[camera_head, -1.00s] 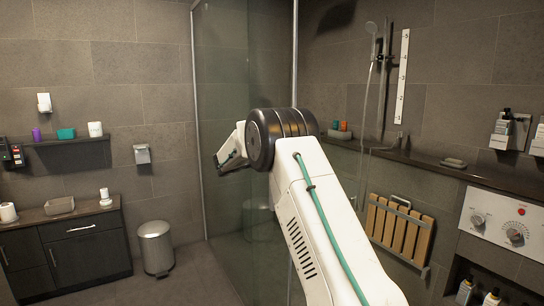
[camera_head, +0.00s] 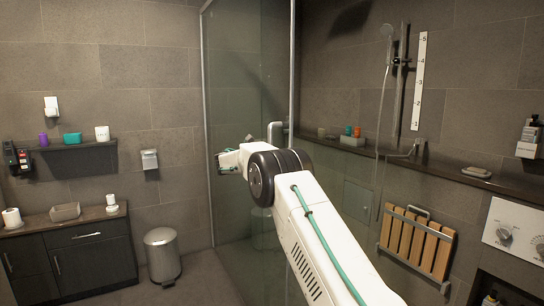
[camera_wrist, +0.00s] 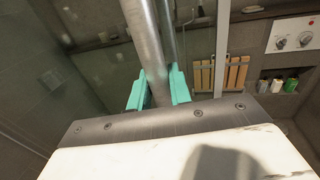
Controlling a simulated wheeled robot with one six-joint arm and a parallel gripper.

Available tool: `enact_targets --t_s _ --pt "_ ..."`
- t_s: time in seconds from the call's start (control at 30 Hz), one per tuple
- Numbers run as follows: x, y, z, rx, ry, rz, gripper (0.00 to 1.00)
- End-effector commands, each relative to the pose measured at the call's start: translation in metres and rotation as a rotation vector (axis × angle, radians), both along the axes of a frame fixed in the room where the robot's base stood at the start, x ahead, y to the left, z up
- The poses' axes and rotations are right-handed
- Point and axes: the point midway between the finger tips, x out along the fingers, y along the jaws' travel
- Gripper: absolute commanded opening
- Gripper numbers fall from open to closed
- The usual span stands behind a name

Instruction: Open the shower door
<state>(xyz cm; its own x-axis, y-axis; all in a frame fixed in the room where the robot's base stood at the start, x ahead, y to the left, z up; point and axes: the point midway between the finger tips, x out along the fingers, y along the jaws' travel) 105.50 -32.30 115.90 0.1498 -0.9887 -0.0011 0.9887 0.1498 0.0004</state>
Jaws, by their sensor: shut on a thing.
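The shower door is a clear glass panel (camera_head: 235,75) in a thin metal frame, left of centre in the head view. Whether it stands ajar is hard to tell. My gripper (camera_head: 228,160) is in front of the glass, seen side-on from behind my arm. In the wrist view its green fingers (camera_wrist: 158,90) are shut around a round upright metal bar (camera_wrist: 146,45), which looks like the door handle. The bar passes between the fingers and runs up out of view. The palm hides its lower end.
A waste bin (camera_head: 161,255) and a dark cabinet (camera_head: 75,250) stand at left, below a wall shelf (camera_head: 75,146). At right are a slatted wooden seat (camera_head: 415,243), a shower head (camera_head: 386,32) with hose, and a control panel (camera_head: 515,228). Floor shows between bin and glass.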

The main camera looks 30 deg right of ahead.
Motion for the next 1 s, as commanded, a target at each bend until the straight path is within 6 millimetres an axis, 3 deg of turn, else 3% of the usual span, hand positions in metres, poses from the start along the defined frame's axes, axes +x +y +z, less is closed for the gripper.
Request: enact_targets --t_s 0.07,0.1,0.13,0.17,0.47,1.0 --pt "0.002 0.007 0.000 0.000 0.000 0.008 0.00" --pt "0.002 0.006 0.000 0.000 0.000 0.008 0.28" --pt "0.002 0.006 0.000 0.000 0.000 0.008 0.37" --pt "0.002 0.005 0.000 -0.001 0.000 0.007 0.39" --pt "-0.001 -0.002 0.000 0.000 0.000 -0.002 0.39" --pt "-0.012 0.071 0.001 -0.001 0.000 -0.001 0.39"
